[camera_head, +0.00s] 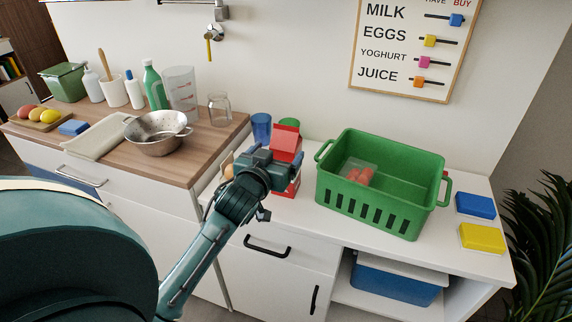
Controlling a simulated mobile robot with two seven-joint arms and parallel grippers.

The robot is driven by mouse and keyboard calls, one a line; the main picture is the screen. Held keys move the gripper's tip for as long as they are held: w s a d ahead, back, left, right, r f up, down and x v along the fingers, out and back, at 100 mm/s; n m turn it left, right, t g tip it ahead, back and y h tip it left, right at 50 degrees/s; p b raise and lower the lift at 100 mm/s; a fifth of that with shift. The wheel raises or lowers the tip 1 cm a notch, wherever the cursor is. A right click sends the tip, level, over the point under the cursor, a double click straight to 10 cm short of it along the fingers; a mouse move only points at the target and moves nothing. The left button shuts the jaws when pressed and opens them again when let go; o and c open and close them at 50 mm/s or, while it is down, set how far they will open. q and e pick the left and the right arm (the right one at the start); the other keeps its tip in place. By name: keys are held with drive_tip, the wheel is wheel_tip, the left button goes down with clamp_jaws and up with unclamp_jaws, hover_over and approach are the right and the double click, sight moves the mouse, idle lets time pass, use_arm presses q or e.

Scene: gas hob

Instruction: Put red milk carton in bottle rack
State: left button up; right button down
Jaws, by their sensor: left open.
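The red milk carton (286,139) stands upright on the white lower counter, left of the green crate. Its red top shows above my left gripper (272,157), and a strip of its lower part shows to the right of it. My left gripper is open and overlaps the middle of the carton in the head view. I cannot tell whether its fingers are around the carton or only in front of it. I cannot make out a bottle rack. My right gripper is not in view.
A green crate (332,190) holding a pack of red items (359,171) stands right of the carton. A blue glass (261,128) and a green item (289,123) stand close behind it. A steel colander (158,142) sits on the wooden counter at left.

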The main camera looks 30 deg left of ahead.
sight(282, 146)
use_arm(q)
drive_tip(key=shift+x, duration=3.15)
drive_tip(key=shift+d, duration=0.1)
clamp_jaws()
drive_tip(key=shift+r, duration=0.25)
